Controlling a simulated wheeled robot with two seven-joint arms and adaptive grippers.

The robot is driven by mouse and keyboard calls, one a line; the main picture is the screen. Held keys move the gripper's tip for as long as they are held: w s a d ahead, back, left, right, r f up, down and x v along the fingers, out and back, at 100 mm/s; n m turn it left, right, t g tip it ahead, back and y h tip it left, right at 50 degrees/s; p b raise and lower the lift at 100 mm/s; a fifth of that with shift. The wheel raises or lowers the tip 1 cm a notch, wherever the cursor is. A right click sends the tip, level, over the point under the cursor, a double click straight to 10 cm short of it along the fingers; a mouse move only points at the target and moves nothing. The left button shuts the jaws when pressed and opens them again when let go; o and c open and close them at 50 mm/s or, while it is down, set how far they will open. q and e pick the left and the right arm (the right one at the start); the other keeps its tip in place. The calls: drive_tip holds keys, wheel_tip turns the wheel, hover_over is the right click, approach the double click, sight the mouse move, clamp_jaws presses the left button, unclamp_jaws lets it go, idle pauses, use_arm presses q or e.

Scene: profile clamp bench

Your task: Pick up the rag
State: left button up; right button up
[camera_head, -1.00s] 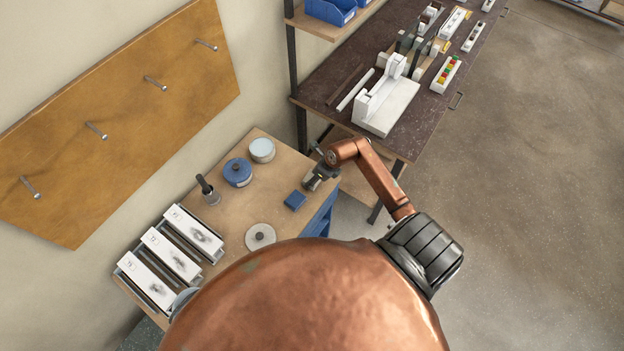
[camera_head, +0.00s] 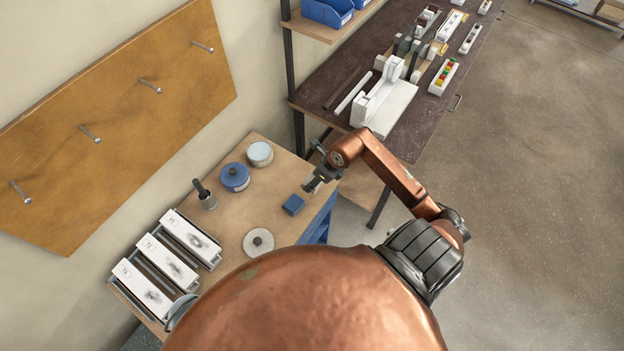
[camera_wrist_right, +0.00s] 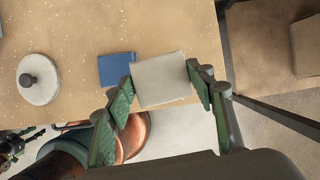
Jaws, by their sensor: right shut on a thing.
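The rag (camera_wrist_right: 160,80) looks like a pale grey, folded square in the right wrist view. It lies between the fingers of my right gripper (camera_wrist_right: 161,84), which is shut on it. In the head view my right gripper (camera_head: 312,186) is at the right edge of the wooden table (camera_head: 225,225), and the rag is hard to make out there. I cannot tell how high the rag is above the table. My left gripper is not in view.
A blue square block (camera_head: 293,205) lies close to the right gripper. A round grey lid (camera_head: 258,242) with a knob, a blue tin (camera_head: 235,177), a pale tin (camera_head: 260,153) and a brush pot (camera_head: 206,198) stand nearby. A dark bench (camera_head: 400,140) is behind.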

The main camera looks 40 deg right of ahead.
drive_tip(key=s+a+r+b, duration=0.2)
drive_tip(key=s+a+r, duration=0.2)
drive_tip(key=s, duration=0.5)
drive_tip(key=shift+a+r, duration=0.35)
drive_tip(key=shift+r, duration=0.3)
